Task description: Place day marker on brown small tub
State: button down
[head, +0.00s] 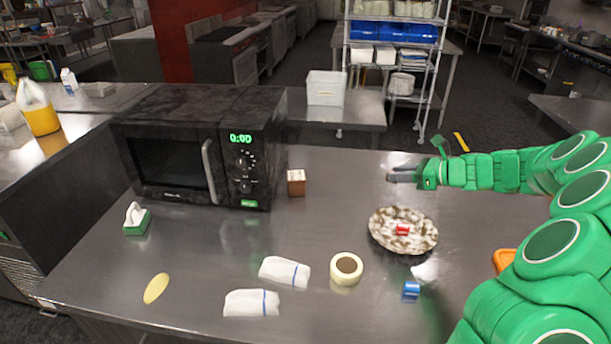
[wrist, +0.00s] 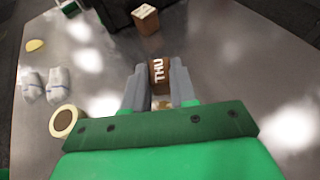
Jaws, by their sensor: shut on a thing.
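The day marker (wrist: 159,76), a brown piece with white letters "THU", sits between the two grey fingers of my gripper (wrist: 158,84) in the wrist view. My gripper is shut on it. In the head view my gripper (head: 402,174) is at the right over the steel table, and the marker cannot be made out there. A small brown box-like tub (head: 296,183) with a paler top stands upright beside the microwave's right side. It also shows at the top of the wrist view (wrist: 146,19). My gripper is apart from it, to its right.
The black microwave (head: 200,145) stands left of the tub. A brown-and-white bowl (head: 385,240) holding a red piece, a tape roll (head: 346,268), a blue block (head: 411,290) and two white wrapped bundles (head: 285,271) lie nearer. The table between tub and gripper is clear.

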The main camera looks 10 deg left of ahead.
jog(key=s+a+r+g, duration=0.1)
jog(key=s+a+r, duration=0.15)
jog(key=a, duration=0.95)
jog(key=s+a+r, duration=0.1)
jog(key=a+r, duration=0.2)
jog(key=a, duration=1)
send_over(301, 177)
jog(key=shift+n, duration=0.3)
jog(key=f, duration=0.8)
jog(key=shift+s+f, duration=0.3)
jog(key=shift+f, duration=0.1)
jog(key=shift+w+f, duration=0.35)
jog(key=shift+w, duration=0.05)
jog(key=shift+f, duration=1.5)
jog(key=shift+f, duration=0.1)
jog(key=c, duration=0.9)
grip_release()
